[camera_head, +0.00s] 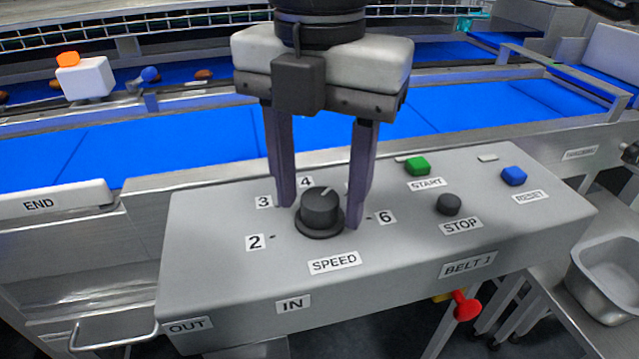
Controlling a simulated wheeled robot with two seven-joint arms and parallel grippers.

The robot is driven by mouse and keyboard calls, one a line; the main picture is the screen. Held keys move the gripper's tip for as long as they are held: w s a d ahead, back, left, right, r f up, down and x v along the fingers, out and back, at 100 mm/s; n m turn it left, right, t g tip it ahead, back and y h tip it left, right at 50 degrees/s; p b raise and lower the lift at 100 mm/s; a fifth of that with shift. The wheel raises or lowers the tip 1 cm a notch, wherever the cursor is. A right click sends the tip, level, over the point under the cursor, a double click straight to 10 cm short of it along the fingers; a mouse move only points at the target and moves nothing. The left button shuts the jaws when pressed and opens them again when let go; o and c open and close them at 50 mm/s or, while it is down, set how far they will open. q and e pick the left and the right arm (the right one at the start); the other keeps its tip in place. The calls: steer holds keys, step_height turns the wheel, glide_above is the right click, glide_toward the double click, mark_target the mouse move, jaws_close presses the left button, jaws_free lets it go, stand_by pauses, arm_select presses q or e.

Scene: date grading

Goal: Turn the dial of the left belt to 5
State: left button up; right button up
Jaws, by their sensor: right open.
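The black speed dial (320,208) sits on the sloped grey control box (230,290), above the SPEED label (334,262). The box is marked BELT 1 (468,264). The labels 2, 3, 4 and 6 show around the dial; the 5 is not visible, and my right finger in the picture covers the stretch between 4 and 6. The dial's pale mark points up and a little right, to the right of the 4. My right gripper (319,216) is open and points down, one finger on each side of the dial. Contact cannot be told. My left gripper is not in view.
A green START button (418,167), a black STOP button (449,204) and a blue RESET button (513,176) stand right of the dial. Behind the box runs a blue belt (180,142). A red knob (466,306) sits below the box, and a metal bin (610,285) at right.

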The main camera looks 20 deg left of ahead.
mark_target(319, 198)
arm_select(q)
steer(key=p, duration=0.2)
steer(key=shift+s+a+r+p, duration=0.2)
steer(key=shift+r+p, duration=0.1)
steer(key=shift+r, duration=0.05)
arm_select(e)
step_height(319, 198, up, 10)
steer(key=shift+r, duration=0.15)
